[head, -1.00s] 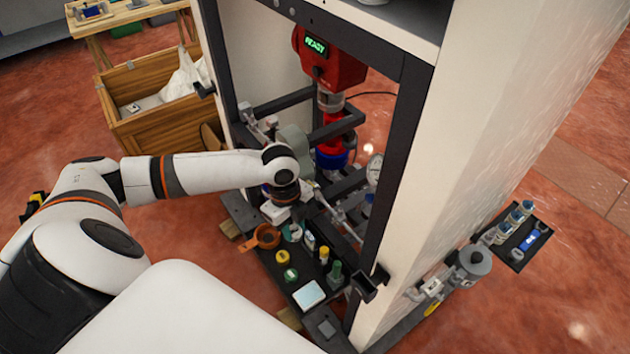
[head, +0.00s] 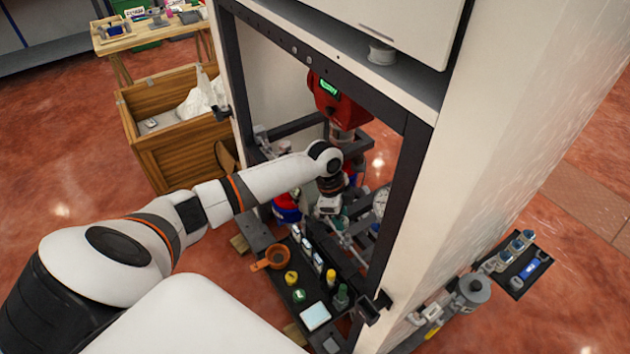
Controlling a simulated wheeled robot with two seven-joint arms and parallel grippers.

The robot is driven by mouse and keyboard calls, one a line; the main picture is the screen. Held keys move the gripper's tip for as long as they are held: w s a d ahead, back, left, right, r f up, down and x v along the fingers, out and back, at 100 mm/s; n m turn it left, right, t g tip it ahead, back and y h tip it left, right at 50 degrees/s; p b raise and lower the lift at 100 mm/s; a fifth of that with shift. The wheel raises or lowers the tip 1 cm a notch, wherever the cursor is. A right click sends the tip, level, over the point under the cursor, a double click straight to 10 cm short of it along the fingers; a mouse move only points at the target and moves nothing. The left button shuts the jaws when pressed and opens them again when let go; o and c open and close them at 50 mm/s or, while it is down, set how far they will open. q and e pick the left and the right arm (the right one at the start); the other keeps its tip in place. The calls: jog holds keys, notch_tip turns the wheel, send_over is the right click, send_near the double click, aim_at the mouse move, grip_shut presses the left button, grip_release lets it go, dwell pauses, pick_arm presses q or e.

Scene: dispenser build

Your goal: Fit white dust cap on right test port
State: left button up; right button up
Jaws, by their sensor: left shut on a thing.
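My left arm reaches in from the left through the open front of the tall frame. My left gripper (head: 329,206) is inside the frame, below the red dispenser head (head: 341,101). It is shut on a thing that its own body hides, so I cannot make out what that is. The white dust cap cannot be picked out for certain. The right test port cannot be made out either; the gripper and dark frame bars cover much of that area. My right gripper is not in view.
A round gauge (head: 381,202) is close right of the gripper. The frame's dark right post (head: 401,190) stands nearby. A wooden crate (head: 180,150) stands at the left.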

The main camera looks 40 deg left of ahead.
aim_at(345, 218)
pick_arm(q)
jog(key=shift+w+d+r+n, duration=0.4)
jog(key=shift+w+d, duration=0.25)
jog(key=shift+w, duration=0.1)
jog(key=shift+w+d+f, duration=0.1)
jog(key=shift+f, duration=0.1)
jog(key=shift+a+b+x, duration=0.25)
jog(key=shift+b+x, duration=0.75)
jog(key=shift+b, duration=0.15)
jog(key=shift+a+b+x, duration=0.2)
jog(key=shift+b+x, duration=0.85)
jog(key=shift+b, duration=0.05)
jog(key=shift+f, duration=0.1)
jog(key=shift+a+b+x, duration=0.15)
jog(key=shift+b+x, duration=0.25)
jog(key=shift+x, duration=0.35)
jog(key=shift+a+b+x, duration=0.2)
jog(key=shift+b+x, duration=0.2)
jog(key=shift+x, duration=0.3)
jog(key=shift+s+f, duration=0.1)
jog(key=shift+s, duration=0.2)
jog(key=o, duration=1)
jog(key=shift+o, duration=0.3)
